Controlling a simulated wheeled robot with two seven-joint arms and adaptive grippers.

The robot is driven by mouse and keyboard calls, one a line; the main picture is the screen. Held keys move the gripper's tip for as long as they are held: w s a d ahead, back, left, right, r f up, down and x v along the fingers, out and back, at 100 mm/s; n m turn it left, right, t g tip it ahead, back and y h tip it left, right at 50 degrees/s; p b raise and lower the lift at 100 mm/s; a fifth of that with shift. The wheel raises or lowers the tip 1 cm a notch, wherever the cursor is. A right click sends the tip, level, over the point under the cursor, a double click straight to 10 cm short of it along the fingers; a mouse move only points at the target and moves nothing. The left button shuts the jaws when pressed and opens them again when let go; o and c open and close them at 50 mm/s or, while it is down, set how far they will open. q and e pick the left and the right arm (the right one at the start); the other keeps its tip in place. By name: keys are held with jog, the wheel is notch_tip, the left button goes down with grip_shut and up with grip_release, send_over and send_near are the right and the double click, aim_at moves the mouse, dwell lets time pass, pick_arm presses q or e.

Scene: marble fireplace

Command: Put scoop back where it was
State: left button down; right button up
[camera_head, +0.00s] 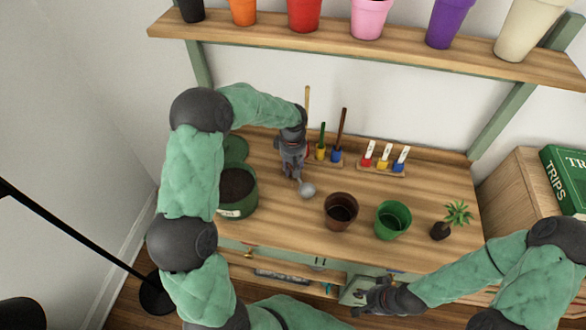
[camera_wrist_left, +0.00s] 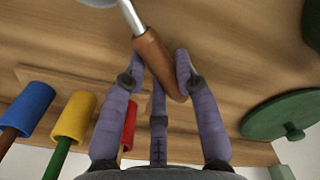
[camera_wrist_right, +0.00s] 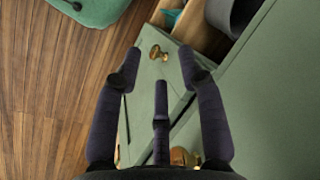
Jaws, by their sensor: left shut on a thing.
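The scoop has a round metal bowl (camera_head: 307,190) and a brown wooden handle (camera_wrist_left: 158,62). My left gripper (camera_head: 294,172) is shut on the handle, with its fingers around it in the left wrist view. The bowl hangs low over the wooden bench; I cannot tell whether it touches. A green bin (camera_head: 240,208) with dark soil stands to the left, its green lid (camera_head: 236,148) behind it. My right gripper (camera_head: 366,297) is open and empty, low in front of the bench, near a green drawer front with a brass knob (camera_wrist_right: 155,52).
A wooden rack (camera_head: 334,163) with yellow and blue tools stands at the back, partly behind my left gripper. Colored labelled pieces (camera_head: 383,163) sit to its right. A shelf (camera_head: 370,48) with pots is above.

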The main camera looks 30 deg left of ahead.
pick_arm(q)
jog(key=c, duration=1.4)
grip_release()
jog(key=shift+f, duration=0.15)
jog(key=o, duration=0.5)
jog(key=shift+c, duration=0.2)
notch_tip(320, 180, up, 12)
jog(key=p, duration=0.4)
jog(key=shift+r, duration=0.2)
